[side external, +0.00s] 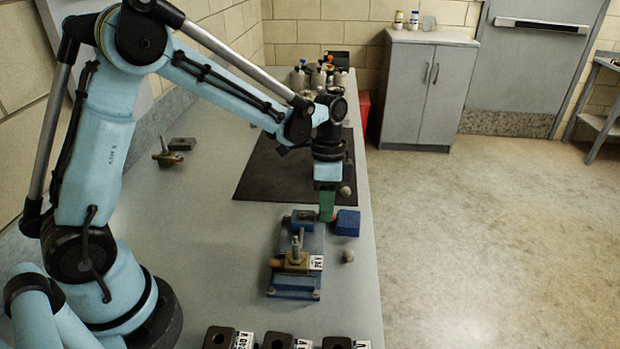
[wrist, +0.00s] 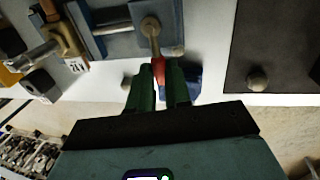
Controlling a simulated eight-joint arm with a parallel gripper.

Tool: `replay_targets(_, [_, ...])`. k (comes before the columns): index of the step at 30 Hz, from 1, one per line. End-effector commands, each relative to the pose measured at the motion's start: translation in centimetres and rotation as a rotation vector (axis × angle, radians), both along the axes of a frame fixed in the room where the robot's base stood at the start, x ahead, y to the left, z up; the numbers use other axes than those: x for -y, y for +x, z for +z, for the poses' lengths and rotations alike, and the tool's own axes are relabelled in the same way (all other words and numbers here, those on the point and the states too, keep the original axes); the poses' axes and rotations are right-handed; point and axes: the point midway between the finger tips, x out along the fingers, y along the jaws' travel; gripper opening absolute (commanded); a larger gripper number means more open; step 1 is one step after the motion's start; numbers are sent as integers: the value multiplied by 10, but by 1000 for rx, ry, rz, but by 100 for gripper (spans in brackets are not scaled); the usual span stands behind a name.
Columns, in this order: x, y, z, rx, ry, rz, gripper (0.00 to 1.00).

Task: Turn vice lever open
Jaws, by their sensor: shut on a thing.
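The vice (side external: 284,279) is a blue-grey base on the bench, with a brass valve part (side external: 297,262) on it bearing a white label. In the wrist view the vice (wrist: 120,17) is at the top. Its lever (wrist: 154,46) runs from a round tan pivot down to a red end. My gripper (side external: 326,212) points down at the far right of the vice. In the wrist view my gripper (wrist: 159,74) has its green fingers shut around the lever's red end. The fingers hide part of the lever's tip.
A blue block (side external: 347,222) lies just right of my fingers, close to them. A dark mat (side external: 270,172) lies behind. Small round knobs (side external: 348,255) stand nearby. Black labelled blocks (side external: 277,341) line the front. Another valve (side external: 167,157) lies on the left.

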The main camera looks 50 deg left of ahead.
Motion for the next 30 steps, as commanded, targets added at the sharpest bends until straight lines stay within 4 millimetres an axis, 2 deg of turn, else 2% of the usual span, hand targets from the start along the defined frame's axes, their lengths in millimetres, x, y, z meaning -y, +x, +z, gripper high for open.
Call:
replay_targets(12, [-15,8,0,-1,1,357,0])
replay_targets(23, [-16,8,0,-2,1,382,0])
replay_targets(24, [-16,8,0,-2,1,382,24])
replay_targets(28, [-16,8,0,-2,1,381,43])
replay_targets(30, [-16,8,0,-2,1,381,43])
